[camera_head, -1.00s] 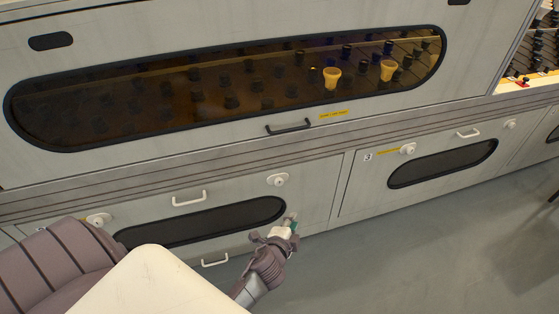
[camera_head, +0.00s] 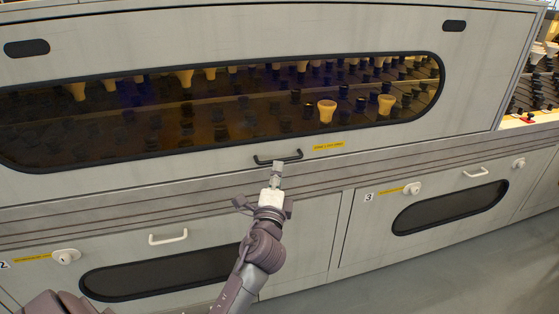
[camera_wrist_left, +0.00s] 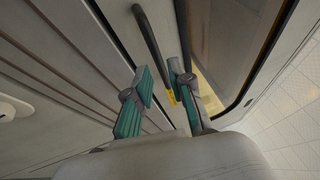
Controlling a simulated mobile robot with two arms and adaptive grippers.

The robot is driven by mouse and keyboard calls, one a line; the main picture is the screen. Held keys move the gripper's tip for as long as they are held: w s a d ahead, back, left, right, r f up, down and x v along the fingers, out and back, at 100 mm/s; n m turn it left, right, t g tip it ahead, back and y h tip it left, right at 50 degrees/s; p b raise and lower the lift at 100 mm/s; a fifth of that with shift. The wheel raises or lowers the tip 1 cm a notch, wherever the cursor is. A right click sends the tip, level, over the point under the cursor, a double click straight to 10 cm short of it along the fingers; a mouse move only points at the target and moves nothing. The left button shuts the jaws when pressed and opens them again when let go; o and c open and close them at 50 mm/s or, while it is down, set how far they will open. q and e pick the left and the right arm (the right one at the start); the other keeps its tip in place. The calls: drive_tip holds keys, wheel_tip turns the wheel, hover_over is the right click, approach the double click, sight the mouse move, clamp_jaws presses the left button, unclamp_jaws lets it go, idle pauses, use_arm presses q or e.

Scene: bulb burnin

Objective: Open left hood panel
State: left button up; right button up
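The hood panel (camera_head: 340,40) is a large grey panel with a long dark amber window (camera_head: 225,110); it is closed. Its black bar handle (camera_head: 278,158) sits below the window. My left gripper (camera_head: 277,168) is just below the handle in the head view. In the left wrist view, the gripper (camera_wrist_left: 163,85) has its two teal-padded fingers apart, and the handle (camera_wrist_left: 152,45) runs up ahead, close to the fingertips. I cannot tell whether the handle's lower end lies between the fingers. My right gripper is not in view.
Several yellow and black sockets show behind the window. Lower cabinet doors have white handles (camera_head: 168,238) and white latches (camera_head: 66,257). A yellow label (camera_head: 328,147) is right of the black handle. Grey floor (camera_head: 400,275) is open at the lower right.

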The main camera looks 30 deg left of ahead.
use_arm(q)
drive_tip(key=x, duration=0.5)
clamp_jaws()
